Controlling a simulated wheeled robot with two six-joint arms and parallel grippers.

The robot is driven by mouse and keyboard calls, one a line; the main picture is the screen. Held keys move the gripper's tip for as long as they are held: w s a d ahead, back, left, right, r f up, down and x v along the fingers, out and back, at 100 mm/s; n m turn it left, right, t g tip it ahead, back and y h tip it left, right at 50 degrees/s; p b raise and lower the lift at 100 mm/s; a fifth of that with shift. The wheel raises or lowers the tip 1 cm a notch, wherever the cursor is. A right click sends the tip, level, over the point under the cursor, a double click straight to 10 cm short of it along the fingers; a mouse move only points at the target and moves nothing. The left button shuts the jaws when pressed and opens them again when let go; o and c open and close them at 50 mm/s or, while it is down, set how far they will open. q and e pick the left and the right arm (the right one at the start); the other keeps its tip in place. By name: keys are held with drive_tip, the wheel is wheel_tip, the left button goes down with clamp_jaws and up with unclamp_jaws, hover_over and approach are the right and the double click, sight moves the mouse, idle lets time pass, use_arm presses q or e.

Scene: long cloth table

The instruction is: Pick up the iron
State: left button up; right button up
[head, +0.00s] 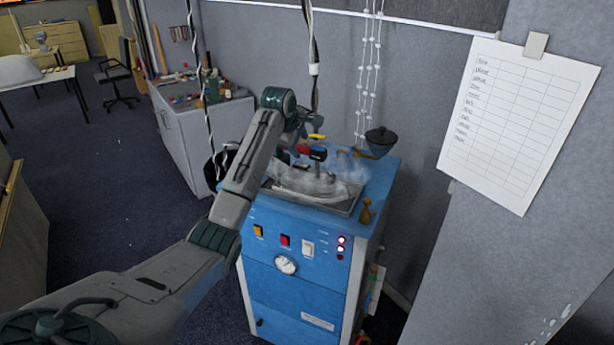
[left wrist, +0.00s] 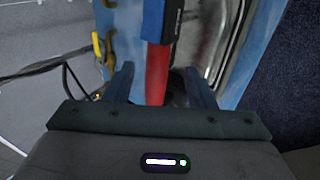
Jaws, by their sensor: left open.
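The iron (head: 317,154) sits on top of the blue cabinet in the head view, its red and blue upper part showing through whitish steam. My left gripper (head: 297,142) is at the iron's near left side, partly hidden behind its own wrist. In the left wrist view the open left gripper (left wrist: 158,72) has its fingers on either side of a red bar (left wrist: 157,78), which looks like the iron's handle. A blue part (left wrist: 160,22) joins the bar. Gaps show beside the bar; I cannot tell how deep it sits. My right gripper is not in view.
The blue cabinet (head: 290,308) has switches and a gauge on its front. A dark pan-like thing (head: 381,138) and a small brown figure (head: 367,212) are on its top. Cables hang close to my arm. A wall with a paper sheet (head: 515,120) stands at right.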

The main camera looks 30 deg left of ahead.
sight(304, 147)
use_arm(q)
drive_tip(key=p+x, duration=0.3)
drive_tip(key=x, duration=0.1)
drive_tip(key=shift+w+d, duration=0.15)
drive_tip(key=shift+w, duration=0.15)
drive_tip(key=shift+w+f, duration=0.1)
drive_tip(key=shift+f, duration=0.35)
drive_tip(key=c, duration=1)
drive_tip(key=shift+w+r, duration=0.15)
drive_tip(key=shift+r, duration=0.1)
clamp_jaws()
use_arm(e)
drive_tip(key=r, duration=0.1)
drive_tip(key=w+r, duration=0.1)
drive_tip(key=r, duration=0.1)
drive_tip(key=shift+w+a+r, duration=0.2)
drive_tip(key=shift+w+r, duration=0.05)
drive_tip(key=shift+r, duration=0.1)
